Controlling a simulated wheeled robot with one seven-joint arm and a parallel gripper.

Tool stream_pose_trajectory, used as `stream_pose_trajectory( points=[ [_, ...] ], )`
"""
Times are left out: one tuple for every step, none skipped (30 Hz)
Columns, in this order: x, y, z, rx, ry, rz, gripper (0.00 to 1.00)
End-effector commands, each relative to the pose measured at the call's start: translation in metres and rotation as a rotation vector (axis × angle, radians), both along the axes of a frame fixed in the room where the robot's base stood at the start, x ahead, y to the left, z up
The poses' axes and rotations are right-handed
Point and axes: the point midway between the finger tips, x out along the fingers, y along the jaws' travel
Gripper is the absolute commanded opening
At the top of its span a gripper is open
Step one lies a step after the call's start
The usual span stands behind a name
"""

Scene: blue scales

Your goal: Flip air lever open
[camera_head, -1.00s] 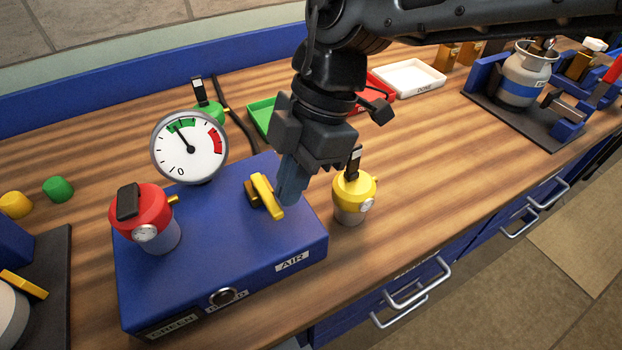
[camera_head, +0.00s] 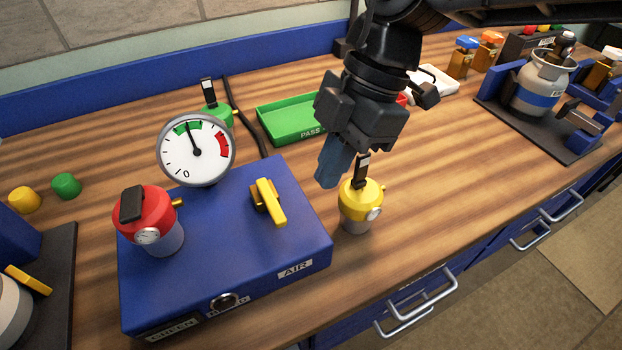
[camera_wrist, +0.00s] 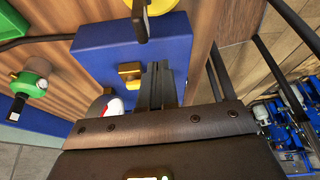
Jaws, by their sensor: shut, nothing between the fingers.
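The yellow air lever (camera_head: 270,202) sits on top of the blue box (camera_head: 215,255), toward its right side, above the AIR label. Its handle points toward the front of the box. In the wrist view the lever (camera_wrist: 130,75) shows just left of the fingers. My gripper (camera_head: 332,172) is shut and empty. It is up and to the right of the lever, apart from it, near the yellow-topped canister (camera_head: 360,198). In the wrist view the closed fingers (camera_wrist: 157,85) lie over the blue box.
A round gauge (camera_head: 197,149) stands at the back of the box, its needle in the green band. A red-topped canister (camera_head: 150,220) sits on the box's left. A green PASS tray (camera_head: 285,120) lies behind.

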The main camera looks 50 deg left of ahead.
Motion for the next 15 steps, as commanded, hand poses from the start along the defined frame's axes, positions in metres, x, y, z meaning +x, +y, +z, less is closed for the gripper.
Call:
stream_pose_trajectory(
  points=[
    [0.005,-0.001,0.009,0.000,-0.003,0.000,0.00],
    [0.007,-0.001,0.015,0.002,-0.004,0.000,0.00],
    [0.010,-0.002,0.023,0.001,-0.003,0.001,0.00],
    [0.012,-0.003,0.029,0.001,-0.002,0.001,0.00],
    [0.014,-0.003,0.034,0.000,-0.003,0.000,0.00],
    [0.017,-0.004,0.041,0.000,-0.003,-0.001,0.00],
    [0.019,-0.005,0.045,0.000,-0.002,-0.001,0.00],
    [0.020,-0.005,0.050,0.001,-0.001,0.000,0.00],
    [0.022,-0.006,0.055,0.000,-0.001,0.000,0.00],
    [0.023,-0.006,0.058,0.000,-0.001,0.000,0.00],
    [0.024,-0.006,0.061,0.000,-0.002,0.001,0.00],
    [0.025,-0.006,0.064,0.000,-0.002,0.001,0.00],
    [0.026,-0.007,0.066,-0.001,-0.001,0.001,0.00],
    [0.026,-0.007,0.067,-0.001,-0.001,0.001,0.00],
    [0.027,-0.007,0.069,-0.001,0.000,0.001,0.00]
  ],
)
